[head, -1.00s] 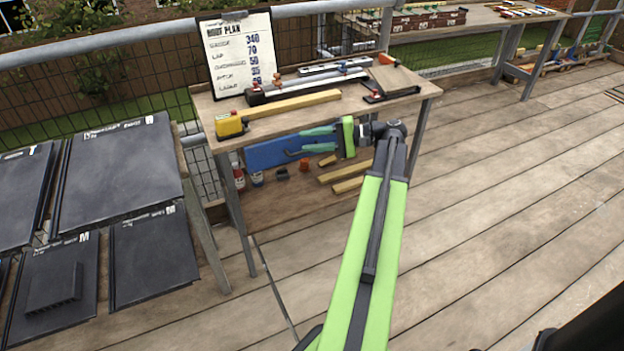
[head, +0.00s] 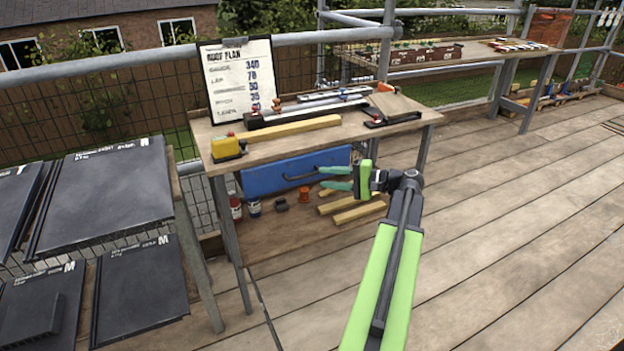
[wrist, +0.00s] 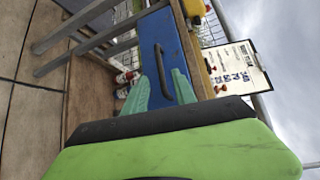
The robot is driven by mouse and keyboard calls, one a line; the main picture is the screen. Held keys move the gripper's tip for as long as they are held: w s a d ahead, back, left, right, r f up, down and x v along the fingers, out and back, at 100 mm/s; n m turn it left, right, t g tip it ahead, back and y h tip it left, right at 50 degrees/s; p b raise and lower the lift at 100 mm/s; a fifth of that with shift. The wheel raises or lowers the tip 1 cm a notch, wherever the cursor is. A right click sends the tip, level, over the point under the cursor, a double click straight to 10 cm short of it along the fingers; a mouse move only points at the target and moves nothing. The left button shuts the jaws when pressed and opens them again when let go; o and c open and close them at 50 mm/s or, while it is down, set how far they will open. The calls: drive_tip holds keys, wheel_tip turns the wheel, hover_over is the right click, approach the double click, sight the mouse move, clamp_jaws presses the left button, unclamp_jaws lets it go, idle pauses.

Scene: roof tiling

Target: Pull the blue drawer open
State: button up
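The blue drawer (head: 265,176) is under the top of the near workbench, its front looking flush below the tabletop. Its dark bar handle (head: 297,177) runs across the front. In the wrist view the blue front (wrist: 152,35) and handle (wrist: 161,72) also show. My gripper (head: 318,178) is open, its two teal fingers apart, in front of the right part of the drawer. In the wrist view, the handle appears in line with the gap between the fingertips (wrist: 160,82). I cannot tell whether the fingers touch it.
The near workbench top (head: 225,157) holds a clipboard (head: 238,80), a yellow tape measure (head: 227,148) and tools. Its lower shelf has bottles, small parts and wood strips (head: 358,212). Dark tiles (head: 105,195) are stacked at left. Decking to the right is clear.

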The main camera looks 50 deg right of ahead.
sight(307, 176)
drive_tip(key=x, duration=0.6)
drive_tip(key=shift+b, duration=0.3)
drive_tip(key=shift+c, duration=0.2)
clamp_jaws()
idle(0.8)
